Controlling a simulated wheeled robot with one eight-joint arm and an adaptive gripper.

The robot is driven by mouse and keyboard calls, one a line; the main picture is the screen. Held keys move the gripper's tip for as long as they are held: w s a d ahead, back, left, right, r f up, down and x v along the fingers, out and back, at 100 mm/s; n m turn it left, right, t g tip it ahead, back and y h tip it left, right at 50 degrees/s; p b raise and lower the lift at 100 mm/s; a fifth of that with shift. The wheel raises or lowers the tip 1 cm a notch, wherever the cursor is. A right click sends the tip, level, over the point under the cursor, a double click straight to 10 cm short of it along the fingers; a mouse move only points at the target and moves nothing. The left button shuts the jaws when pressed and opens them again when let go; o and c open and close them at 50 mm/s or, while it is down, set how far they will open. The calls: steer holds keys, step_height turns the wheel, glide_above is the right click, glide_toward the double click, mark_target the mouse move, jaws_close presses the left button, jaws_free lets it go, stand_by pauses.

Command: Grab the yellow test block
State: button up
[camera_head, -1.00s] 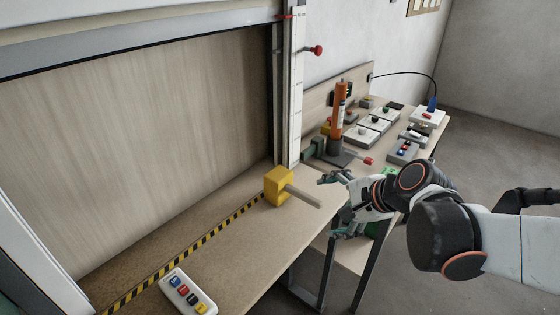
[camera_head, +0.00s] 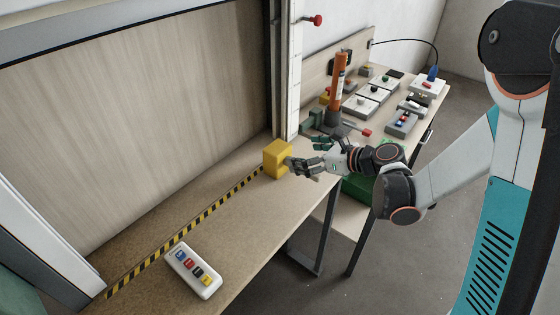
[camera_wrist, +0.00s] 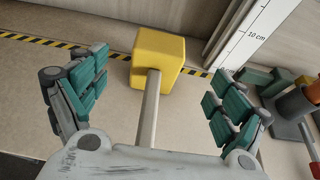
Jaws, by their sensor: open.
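The yellow test block (camera_head: 277,158) sits on the wooden bench at the foot of the shutter, by the striped tape. In the wrist view the yellow block (camera_wrist: 157,60) lies ahead, with its pale handle (camera_wrist: 149,110) pointing back toward my palm. My gripper (camera_head: 306,158) is just right of the block in the head view and hides most of the handle there. In the wrist view my gripper (camera_wrist: 152,98) is open, its green-padded fingers spread on either side of the handle. Neither finger appears to touch the handle or the block.
A white button box (camera_head: 193,271) lies on the bench near the front. An orange cylinder tool (camera_head: 338,82) stands behind my gripper. A side table (camera_head: 392,124) holds several switch boxes. The shutter's upright frame and scale (camera_wrist: 252,38) rise close behind the block.

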mark_target(285, 152)
steer(key=x, duration=0.5)
steer(key=shift+f+b, duration=0.1)
steer(key=shift+b, duration=0.3)
steer(key=b+x, duration=0.2)
steer(key=x, duration=0.3)
steer(key=shift+f, duration=0.2)
steer(key=shift+s+r, duration=0.1)
steer(key=c, duration=1.2)
